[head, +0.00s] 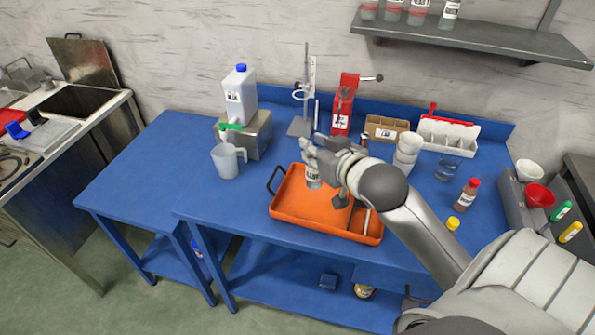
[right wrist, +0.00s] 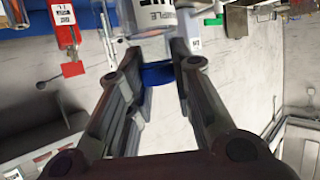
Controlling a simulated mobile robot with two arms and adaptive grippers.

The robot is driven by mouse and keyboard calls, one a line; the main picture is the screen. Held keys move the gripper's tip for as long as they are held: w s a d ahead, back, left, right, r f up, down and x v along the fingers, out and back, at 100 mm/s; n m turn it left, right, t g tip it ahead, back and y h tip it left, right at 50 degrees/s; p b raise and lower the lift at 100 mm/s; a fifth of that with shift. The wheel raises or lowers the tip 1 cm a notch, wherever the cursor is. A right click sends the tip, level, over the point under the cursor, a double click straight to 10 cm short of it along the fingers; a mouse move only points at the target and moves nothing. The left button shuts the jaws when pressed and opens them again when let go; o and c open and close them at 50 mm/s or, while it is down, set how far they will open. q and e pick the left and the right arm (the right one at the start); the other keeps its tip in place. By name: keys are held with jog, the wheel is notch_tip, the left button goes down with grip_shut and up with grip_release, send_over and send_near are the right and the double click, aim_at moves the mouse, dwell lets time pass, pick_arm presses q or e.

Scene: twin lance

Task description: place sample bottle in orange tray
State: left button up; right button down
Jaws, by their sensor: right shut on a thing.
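The sample bottle (head: 313,180), small and pale with a black-and-white label, shows below my right gripper (head: 322,156) in the head view. In the right wrist view the bottle (right wrist: 155,20) is at the top edge between my fingertips, its label partly cut off. My right gripper is shut on it. The orange tray (head: 310,213) lies on the blue table, and the bottle overlaps its back part in the picture. I cannot tell whether the bottle touches the tray floor. My right arm hides part of the tray's right side. My left gripper is not in view.
A white jug (head: 228,160) and a blue-capped canister (head: 240,95) stand left of the tray. A stand (head: 303,100), a red device (head: 344,105) and stacked white cups (head: 407,150) stand behind it. A red-capped bottle (head: 466,195) is at right. The table's left part (head: 140,175) is clear.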

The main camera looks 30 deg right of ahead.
pick_arm(q)
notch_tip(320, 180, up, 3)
jog(key=p, duration=0.3)
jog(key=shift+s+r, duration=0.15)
pick_arm(e)
jog(key=w+d+f, duration=0.3)
jog(key=w+f, duration=0.9)
jog(key=shift+d+f, duration=0.2)
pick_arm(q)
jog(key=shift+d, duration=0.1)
pick_arm(e)
jog(key=shift+f, duration=0.2)
jog(key=c, duration=1.3)
grip_release()
jog(key=shift+r, duration=0.15)
